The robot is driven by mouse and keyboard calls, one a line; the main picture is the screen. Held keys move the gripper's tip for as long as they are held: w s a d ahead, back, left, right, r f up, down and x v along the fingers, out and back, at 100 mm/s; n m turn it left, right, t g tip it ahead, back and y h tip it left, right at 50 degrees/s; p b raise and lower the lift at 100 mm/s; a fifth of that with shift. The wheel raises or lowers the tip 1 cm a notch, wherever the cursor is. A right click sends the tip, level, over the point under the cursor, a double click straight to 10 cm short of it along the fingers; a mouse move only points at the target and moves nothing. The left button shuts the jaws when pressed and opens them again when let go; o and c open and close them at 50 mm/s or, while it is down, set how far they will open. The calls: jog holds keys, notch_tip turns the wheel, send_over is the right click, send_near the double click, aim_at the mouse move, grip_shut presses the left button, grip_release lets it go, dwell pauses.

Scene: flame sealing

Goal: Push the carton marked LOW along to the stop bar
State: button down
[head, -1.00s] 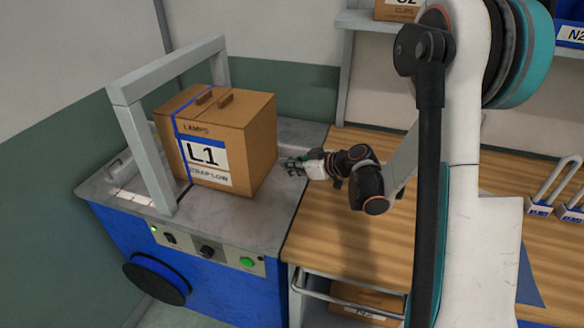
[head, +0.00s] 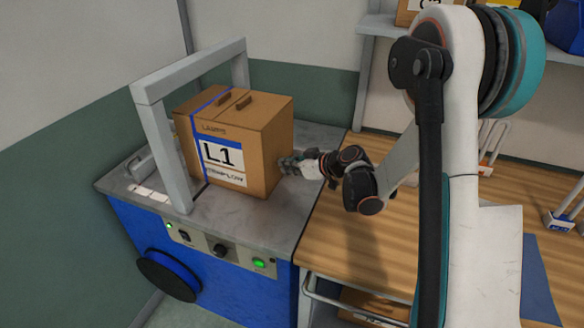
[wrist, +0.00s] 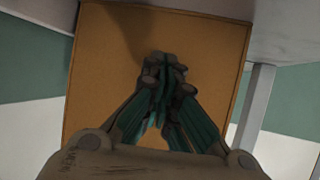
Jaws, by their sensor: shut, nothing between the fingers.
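The brown carton (head: 236,143) stands upright on the grey top of a blue machine, beside and partly within a grey arch (head: 160,135). Its white label reads L1, with LAMPS above and a partly legible line ending in LOW below. A blue band runs over its top and front. My gripper (head: 284,165) is shut and empty, its fingertips at the carton's right face, seemingly touching. In the wrist view the closed fingers (wrist: 165,75) point at the carton's plain side (wrist: 105,80). A low grey bar (head: 141,166) lies left of the arch and may be the stop bar.
A wooden bench (head: 330,240) adjoins the machine on the right. A shelf with boxes hangs at upper right. The machine top in front of the carton is clear.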

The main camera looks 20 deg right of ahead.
aim_at(268, 155)
jog(key=shift+w+a+b, duration=0.15)
jog(key=shift+w+a, duration=1.25)
jog(key=shift+a, duration=0.4)
jog(key=shift+w+a+b, duration=0.2)
jog(key=shift+w+a, duration=1.15)
jog(key=shift+a, duration=0.5)
jog(key=shift+w+a+b, duration=0.15)
jog(key=shift+w+a, duration=1.25)
jog(key=shift+a, duration=0.4)
jog(key=shift+s+d+b, duration=0.1)
jog(key=shift+s+d, duration=0.5)
jog(key=shift+d, duration=0.25)
jog(key=shift+s+d+b, duration=0.1)
jog(key=shift+s+d, duration=0.5)
jog(key=shift+d, duration=0.2)
jog(key=shift+s+d+b, duration=0.1)
jog(key=shift+s+d, duration=0.5)
jog(key=shift+d, duration=0.25)
